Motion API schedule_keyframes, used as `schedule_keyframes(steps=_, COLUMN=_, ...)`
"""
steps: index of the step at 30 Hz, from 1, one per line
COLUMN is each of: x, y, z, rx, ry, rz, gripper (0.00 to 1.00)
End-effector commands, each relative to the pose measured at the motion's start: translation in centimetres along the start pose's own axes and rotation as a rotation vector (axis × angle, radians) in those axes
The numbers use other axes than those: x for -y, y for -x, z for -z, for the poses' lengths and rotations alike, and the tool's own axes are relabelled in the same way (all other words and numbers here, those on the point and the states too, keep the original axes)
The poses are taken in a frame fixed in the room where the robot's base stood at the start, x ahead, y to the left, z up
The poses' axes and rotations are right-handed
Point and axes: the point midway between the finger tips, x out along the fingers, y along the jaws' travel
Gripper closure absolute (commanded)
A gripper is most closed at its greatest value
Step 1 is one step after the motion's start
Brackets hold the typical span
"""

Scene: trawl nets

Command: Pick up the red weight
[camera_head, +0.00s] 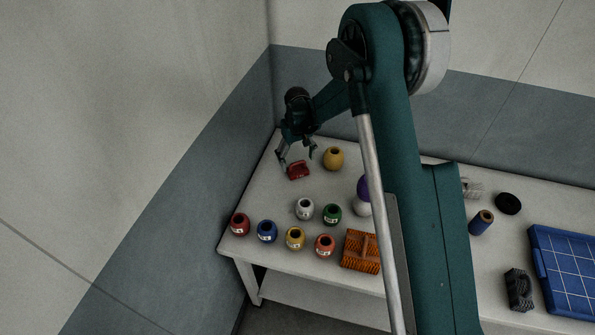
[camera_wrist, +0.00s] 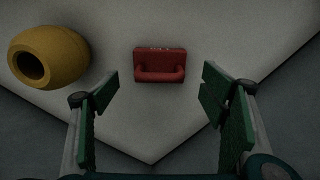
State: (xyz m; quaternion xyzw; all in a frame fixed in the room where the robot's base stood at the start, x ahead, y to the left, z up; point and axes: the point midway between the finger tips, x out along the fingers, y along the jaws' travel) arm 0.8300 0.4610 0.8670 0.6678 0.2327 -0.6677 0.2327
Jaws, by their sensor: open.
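The red weight (camera_head: 298,170) is a small red block with a handle, lying on the white table near its far left corner. In the wrist view the red weight (camera_wrist: 160,66) sits ahead of my fingertips, roughly centred between them, with its handle on the side facing me. My gripper (camera_head: 297,157) is open and empty, just behind and above the weight in the head view. In the wrist view my gripper (camera_wrist: 160,82) shows green fingers spread wide on both sides, apart from the weight. The exact height gap cannot be told.
A yellow round pot (camera_head: 333,159) stands close to the right of the weight; it also shows in the wrist view (camera_wrist: 48,56). Several coloured pots, including a white one (camera_head: 305,209), and an orange ribbed block (camera_head: 361,252) stand nearer the front. Walls are close behind the table (camera_head: 262,197).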

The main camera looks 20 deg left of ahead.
Motion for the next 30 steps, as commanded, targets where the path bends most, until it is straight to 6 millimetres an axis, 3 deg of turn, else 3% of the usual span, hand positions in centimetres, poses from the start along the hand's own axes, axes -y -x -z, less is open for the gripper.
schedule_keyframes(steps=8, x=0.0, y=-0.4, z=0.0, rx=0.0, ry=0.0, rz=0.0, gripper=0.28)
schedule_keyframes(steps=21, x=0.0, y=-4.5, z=-0.3, rx=0.0, ry=0.0, rz=0.0, gripper=0.28)
schedule_keyframes(steps=30, x=-0.1, y=-5.2, z=-0.4, rx=0.0, ry=0.0, rz=0.0, gripper=0.28)
